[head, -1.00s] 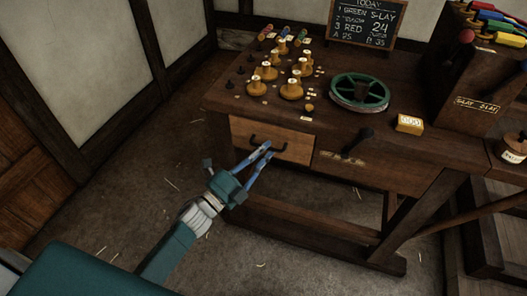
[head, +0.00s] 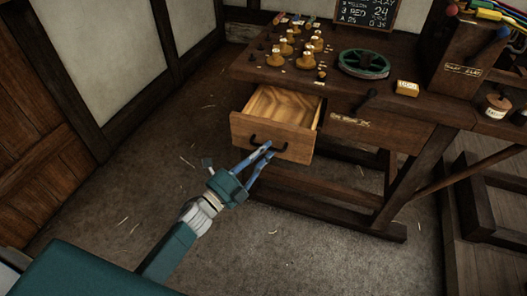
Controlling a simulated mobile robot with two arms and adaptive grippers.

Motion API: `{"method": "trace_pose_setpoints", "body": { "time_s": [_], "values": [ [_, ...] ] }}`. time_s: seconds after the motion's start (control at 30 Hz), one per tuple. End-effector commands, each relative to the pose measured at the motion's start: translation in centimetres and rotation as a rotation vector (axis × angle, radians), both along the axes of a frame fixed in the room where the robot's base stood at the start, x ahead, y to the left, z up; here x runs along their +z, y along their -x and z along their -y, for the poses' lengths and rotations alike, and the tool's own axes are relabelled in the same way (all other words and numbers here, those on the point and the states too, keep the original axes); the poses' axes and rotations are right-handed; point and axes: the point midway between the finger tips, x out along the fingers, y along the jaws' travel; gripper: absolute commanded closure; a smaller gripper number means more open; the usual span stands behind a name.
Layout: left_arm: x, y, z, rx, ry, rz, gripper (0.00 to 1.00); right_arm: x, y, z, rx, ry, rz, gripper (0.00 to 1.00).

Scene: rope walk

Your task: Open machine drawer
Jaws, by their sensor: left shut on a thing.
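The machine drawer (head: 242,130) is a light wooden drawer at the left end of the dark wooden bench. It is pulled well out and its bare inside shows, with nothing seen in it. Its dark curved handle (head: 256,143) is on the front panel. My left gripper (head: 266,150) is at the drawer front with its blue fingers shut on the handle, partly hiding it. My right gripper is out of view.
A dark lever (head: 367,99) juts from the bench front right of the drawer. The straw-strewn floor (head: 130,170) at left is clear.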

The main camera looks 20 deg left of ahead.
Motion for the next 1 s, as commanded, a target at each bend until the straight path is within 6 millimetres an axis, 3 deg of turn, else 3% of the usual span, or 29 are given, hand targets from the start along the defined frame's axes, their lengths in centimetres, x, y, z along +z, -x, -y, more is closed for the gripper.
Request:
{"method": "trace_pose_setpoints", "body": {
  "time_s": [0.33,0.37,0.43,0.77,1.0],
  "values": [
    [0.1,0.0,0.0,0.001,0.001,0.0,1.0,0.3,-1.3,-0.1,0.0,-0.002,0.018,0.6],
    [0.1,0.0,0.0,0.001,0.001,0.0,0.79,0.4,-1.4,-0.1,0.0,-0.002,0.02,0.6],
    [0.1,0.0,0.0,0.001,0.001,0.0,0.65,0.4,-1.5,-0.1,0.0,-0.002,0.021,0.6],
    [0.0,0.1,-0.1,0.0,0.0,0.001,0.65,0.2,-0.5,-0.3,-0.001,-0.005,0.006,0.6],
    [-0.7,3.2,-1.5,0.0,-0.001,-0.003,0.65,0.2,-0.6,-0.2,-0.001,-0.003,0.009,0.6]
  ]
}}
